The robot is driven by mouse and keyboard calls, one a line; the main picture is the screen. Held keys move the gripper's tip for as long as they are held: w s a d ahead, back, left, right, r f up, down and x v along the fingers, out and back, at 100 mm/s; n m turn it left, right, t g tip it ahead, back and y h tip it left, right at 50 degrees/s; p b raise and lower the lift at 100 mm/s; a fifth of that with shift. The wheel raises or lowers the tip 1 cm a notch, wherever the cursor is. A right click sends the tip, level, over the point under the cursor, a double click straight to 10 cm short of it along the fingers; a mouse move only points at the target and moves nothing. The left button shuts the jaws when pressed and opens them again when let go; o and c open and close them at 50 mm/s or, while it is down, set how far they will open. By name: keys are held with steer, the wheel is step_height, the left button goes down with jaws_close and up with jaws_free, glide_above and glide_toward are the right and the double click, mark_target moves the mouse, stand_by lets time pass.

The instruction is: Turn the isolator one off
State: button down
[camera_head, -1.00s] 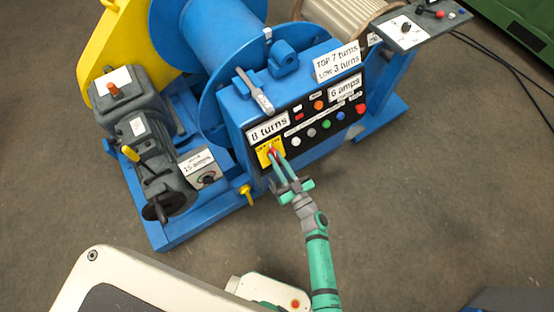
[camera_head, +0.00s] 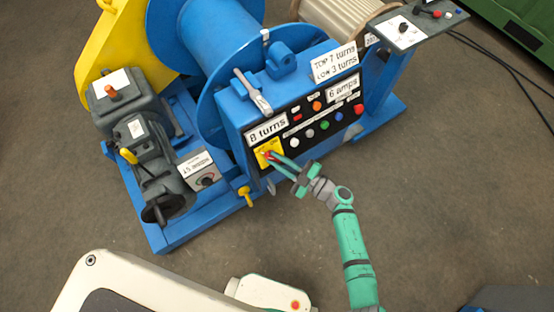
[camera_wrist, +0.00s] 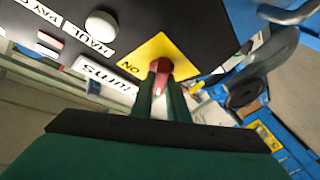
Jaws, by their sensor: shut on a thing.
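The isolator is a red handle on a yellow plate (camera_head: 263,158) at the left end of the black control panel, below the "8 turns" label. In the wrist view the red handle (camera_wrist: 160,66) sits between my fingertips, on the yellow plate (camera_wrist: 150,50) marked "ON". My gripper (camera_head: 269,154) is shut on the red handle, reaching in from the right. The wrist view looks rolled, with the panel tilted. My fingers cover part of the handle and part of the plate's lettering, so its exact pointing direction is hard to tell.
Several coloured push buttons (camera_head: 325,126) run along the panel to the right. A yellow tap-like handle (camera_head: 246,196) sits low on the blue frame. A grey box with a dark knob (camera_head: 199,171) stands left.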

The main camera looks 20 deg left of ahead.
steer(key=shift+d+r+n, duration=0.1)
steer(key=shift+d+n, duration=0.05)
steer(key=shift+n, duration=0.35)
steer(key=c, duration=1.7)
jaws_free()
steer(key=shift+g, duration=0.4)
steer(key=v, duration=1)
steer(key=shift+s+d, duration=0.2)
steer(key=shift+d, duration=0.1)
